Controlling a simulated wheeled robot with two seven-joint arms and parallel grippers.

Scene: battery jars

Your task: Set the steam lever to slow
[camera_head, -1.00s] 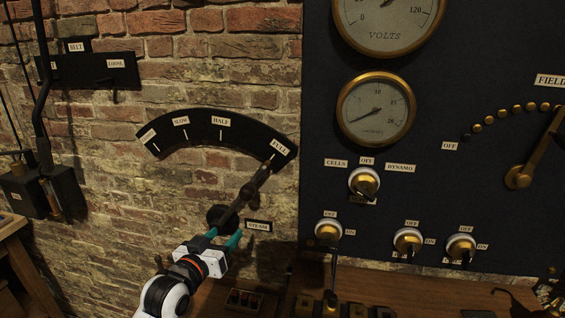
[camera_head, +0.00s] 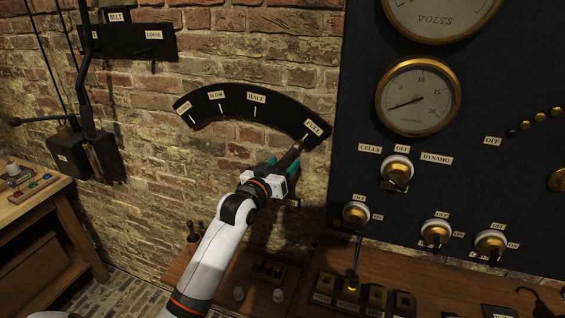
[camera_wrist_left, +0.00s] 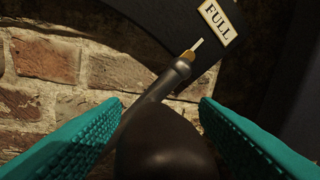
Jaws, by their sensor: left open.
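The steam lever (camera_head: 293,152) points up and right, its tip at the FULL mark of the black curved scale (camera_head: 235,102). The scale reads a leftmost label, SLOW (camera_head: 217,95), HALF and FULL from left to right. My left gripper (camera_head: 282,167) is at the lever, covering its lower part in the head view. In the left wrist view the dark lever (camera_wrist_left: 165,140) stands between the two teal fingers (camera_wrist_left: 160,112), with gaps showing on both sides. The fingers are open. The FULL label (camera_wrist_left: 217,22) is beyond the lever's tip. My right gripper is not in view.
To the right is a dark panel with a gauge (camera_head: 417,97) and several knobs, the nearest a white and brass knob (camera_head: 356,213). A wooden bench (camera_head: 215,280) lies below. A BELT lever (camera_head: 88,70) hangs at the left. Brick wall is bare between.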

